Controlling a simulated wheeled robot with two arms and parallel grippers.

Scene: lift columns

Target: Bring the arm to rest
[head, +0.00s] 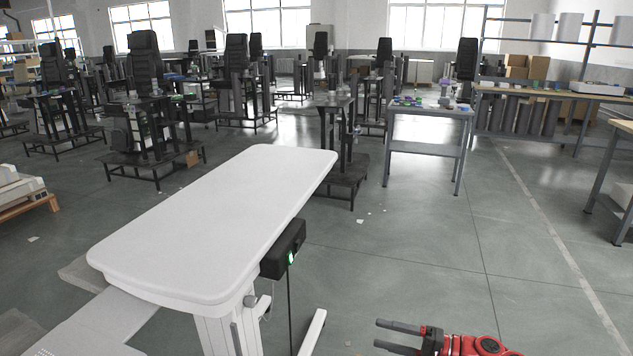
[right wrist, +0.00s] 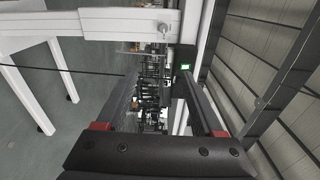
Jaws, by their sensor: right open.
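My right gripper (head: 380,334) shows at the bottom edge of the head view, with a red arm end and two dark fingers pointing left. Its fingers are apart with nothing between them. In the right wrist view the two fingers (right wrist: 158,85) reach away from the dark palm, also apart and empty. The gripper is right of the white lift table (head: 215,220) and clear of it. My left gripper is in neither view.
A black control box (head: 284,250) with a green light hangs under the table's right edge; its green display (right wrist: 185,66) shows in the wrist view. A grey workbench (head: 430,112) and several dark chair stations stand behind. Floor (head: 420,245) to the right is mostly clear.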

